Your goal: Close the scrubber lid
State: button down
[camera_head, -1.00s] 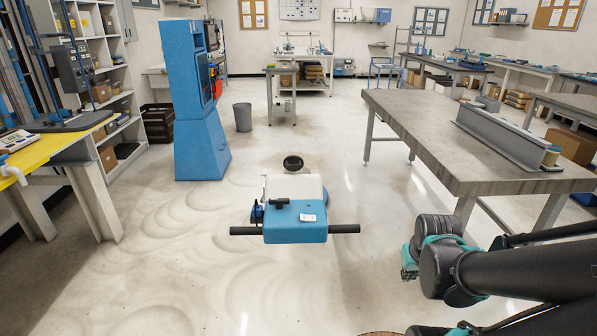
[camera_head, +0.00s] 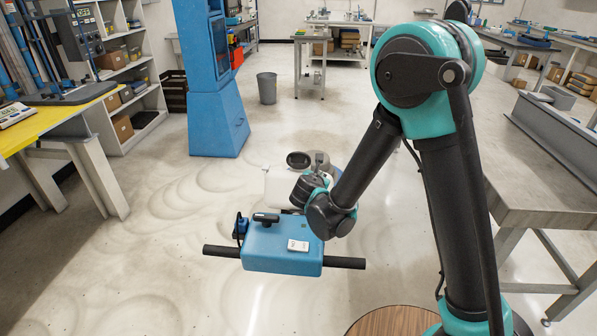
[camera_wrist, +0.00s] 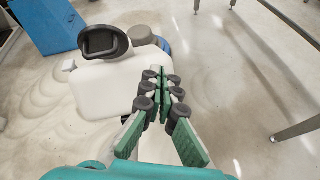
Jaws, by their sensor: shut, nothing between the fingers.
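The scrubber has a blue rear body (camera_head: 283,246) with a black handle bar and a white front tank (camera_head: 277,187). Its dark round lid (camera_head: 299,160) stands raised at the tank's far end. In the wrist view the lid (camera_wrist: 103,41) is tilted up, its oval face with a thick rim towards me, above the white tank (camera_wrist: 108,88). My gripper (camera_wrist: 156,72) is shut and empty, its fingers together over the tank's right side. The fingertips are to the right of the lid and nearer to me, apart from it in the picture. In the head view my wrist hides part of the tank.
A blue cabinet (camera_head: 217,125) stands beyond the scrubber to the left, with a grey bin (camera_head: 267,88) near it. A grey worktable (camera_head: 540,190) is on the right and a yellow-topped bench (camera_head: 60,125) on the left. The floor around the scrubber is clear.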

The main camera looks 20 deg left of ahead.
aim_at(298, 165)
jog(key=s+a+f+n+y, duration=0.1)
jog(key=s+a+n+y, duration=0.15)
jog(key=a+n, duration=0.4)
jog(key=w+a+f+m, duration=0.1)
jog(key=w+a+f, duration=0.2)
jog(key=w, duration=0.5)
jog(key=shift+w+a+f+m+t+h, duration=0.15)
jog(key=shift+w+a+m+t+h, duration=0.15)
jog(key=shift+a+m+t+h, duration=0.1)
jog(key=shift+w+r, duration=0.2)
jog(key=shift+r, duration=0.1)
